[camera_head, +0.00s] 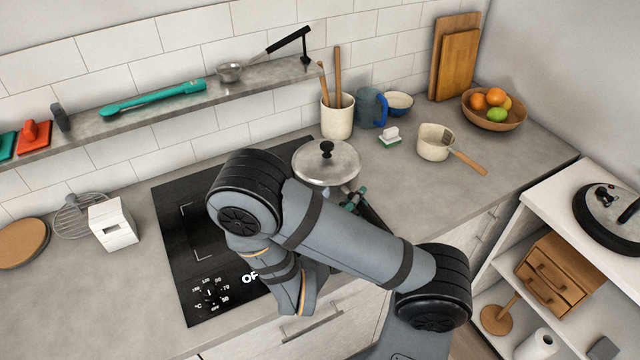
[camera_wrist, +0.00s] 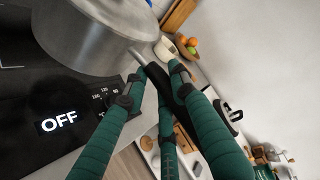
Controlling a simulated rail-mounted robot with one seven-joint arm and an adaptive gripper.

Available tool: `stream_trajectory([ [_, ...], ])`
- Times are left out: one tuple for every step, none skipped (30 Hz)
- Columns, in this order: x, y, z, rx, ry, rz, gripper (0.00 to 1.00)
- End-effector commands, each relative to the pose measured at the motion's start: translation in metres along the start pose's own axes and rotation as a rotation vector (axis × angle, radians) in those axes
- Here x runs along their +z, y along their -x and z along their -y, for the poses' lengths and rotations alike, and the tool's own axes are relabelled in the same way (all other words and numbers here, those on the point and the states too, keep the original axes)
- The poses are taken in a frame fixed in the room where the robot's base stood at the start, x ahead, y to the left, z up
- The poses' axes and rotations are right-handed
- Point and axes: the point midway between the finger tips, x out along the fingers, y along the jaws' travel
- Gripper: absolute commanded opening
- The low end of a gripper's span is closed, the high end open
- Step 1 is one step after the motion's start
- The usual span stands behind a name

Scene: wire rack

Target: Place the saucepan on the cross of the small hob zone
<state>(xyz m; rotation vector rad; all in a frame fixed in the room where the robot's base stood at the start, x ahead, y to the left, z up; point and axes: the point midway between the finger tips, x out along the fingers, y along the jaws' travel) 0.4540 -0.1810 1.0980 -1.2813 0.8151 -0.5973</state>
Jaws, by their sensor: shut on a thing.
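A grey metal saucepan with a domed lid and black knob (camera_head: 327,165) is over the back right part of the black hob (camera_head: 172,215). Its side fills the top left of the wrist view (camera_wrist: 85,40). My gripper (camera_head: 354,198) is shut on its handle; the teal fingers close around the dark handle in the wrist view (camera_wrist: 157,88). I cannot tell whether the pan touches the glass. Pale corner marks (camera_head: 185,210) show on the hob's left side. The cross of the small zone is not visible; my arm and the pan cover much of the hob.
A cream pan with a wooden handle (camera_head: 434,142) stands on the counter at right. A utensil crock (camera_head: 337,117), blue mug (camera_head: 371,108) and sponge (camera_head: 390,137) stand behind the saucepan. A white timer (camera_head: 113,224) is left of the hob. A shelf (camera_head: 180,108) runs above the counter.

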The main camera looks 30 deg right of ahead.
Motion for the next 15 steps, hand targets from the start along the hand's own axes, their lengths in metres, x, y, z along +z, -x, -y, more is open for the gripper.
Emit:
stream_trajectory([
  [0.004,0.000,0.003,-0.010,-0.012,0.010,0.00],
  [0.006,0.000,0.003,-0.009,-0.011,0.015,0.00],
  [0.009,0.000,0.002,-0.009,-0.010,0.021,0.00],
  [0.011,-0.001,0.002,-0.009,-0.011,0.022,0.00],
  [0.011,-0.002,0.002,-0.009,-0.012,0.019,0.00],
  [0.013,-0.004,0.000,-0.011,-0.013,0.016,0.00],
  [0.015,-0.005,-0.002,-0.012,-0.014,0.016,0.00],
  [0.017,-0.007,-0.003,-0.012,-0.015,0.014,0.00],
  [0.021,-0.010,-0.006,-0.012,-0.015,0.015,0.00],
  [0.023,-0.011,-0.008,-0.012,-0.014,0.015,0.00],
  [0.026,-0.013,-0.010,-0.012,-0.015,0.014,0.00],
  [0.030,-0.016,-0.013,-0.011,-0.015,0.014,0.00],
  [0.032,-0.018,-0.015,-0.012,-0.015,0.013,0.00],
  [0.035,-0.019,-0.017,-0.012,-0.015,0.014,0.00],
  [0.038,-0.022,-0.019,-0.012,-0.016,0.013,0.00],
])
